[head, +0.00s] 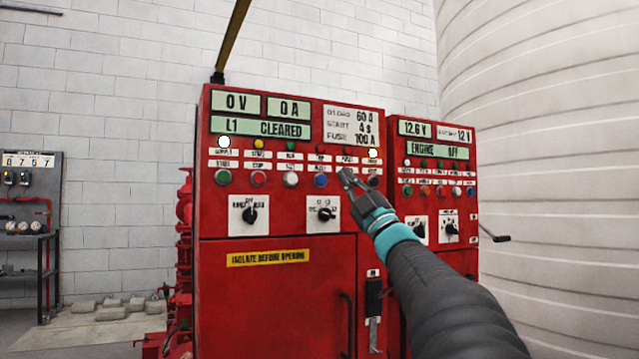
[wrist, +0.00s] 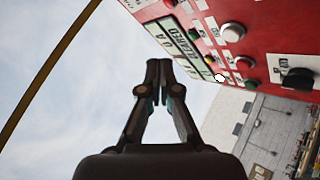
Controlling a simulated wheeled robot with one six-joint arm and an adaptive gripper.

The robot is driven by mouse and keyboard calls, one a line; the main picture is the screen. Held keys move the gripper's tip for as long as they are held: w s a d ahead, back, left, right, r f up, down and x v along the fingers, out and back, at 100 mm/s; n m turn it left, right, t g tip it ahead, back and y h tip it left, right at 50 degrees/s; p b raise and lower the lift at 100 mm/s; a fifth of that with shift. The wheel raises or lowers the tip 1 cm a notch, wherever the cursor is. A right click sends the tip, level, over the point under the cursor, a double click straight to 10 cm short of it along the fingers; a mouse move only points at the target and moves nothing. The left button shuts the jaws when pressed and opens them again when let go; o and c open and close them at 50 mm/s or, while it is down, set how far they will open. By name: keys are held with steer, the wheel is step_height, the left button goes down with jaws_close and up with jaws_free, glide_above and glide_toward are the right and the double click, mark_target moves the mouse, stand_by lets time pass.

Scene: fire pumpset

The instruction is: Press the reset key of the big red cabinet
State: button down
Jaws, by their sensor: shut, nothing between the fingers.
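The big red cabinet (head: 280,215) stands in the middle of the head view. Its panel has a row of round keys: green (head: 222,177), red (head: 258,179), white (head: 290,180), blue (head: 321,180) and a dark one (head: 373,180). The small labels above them are too blurred to tell which is reset. The display (head: 261,127) reads "L1 CLEARED". My gripper (head: 346,174) is shut and empty, its tips in front of the panel between the blue and dark keys in the picture; contact cannot be told. In the wrist view my gripper (wrist: 159,66) shows below the tilted panel, whose white key (wrist: 233,32) is visible.
A smaller red cabinet (head: 436,160) with its own keys and selectors adjoins on the right, behind my arm. Two black selectors (head: 249,215) sit below the key row. A large pale tank (head: 550,130) stands at right. A grey rack (head: 30,220) is at far left.

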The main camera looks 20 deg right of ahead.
mark_target(322, 180)
steer(key=shift+w+a+p, duration=0.15)
steer(key=shift+w+p, duration=2.25)
steer(key=shift+w, duration=2.05)
steer(key=shift+w, duration=0.1)
steer(key=shift+w, duration=0.3)
steer(key=shift+w, duration=0.4)
steer(key=shift+s+b, duration=0.8)
steer(key=shift+s, duration=0.05)
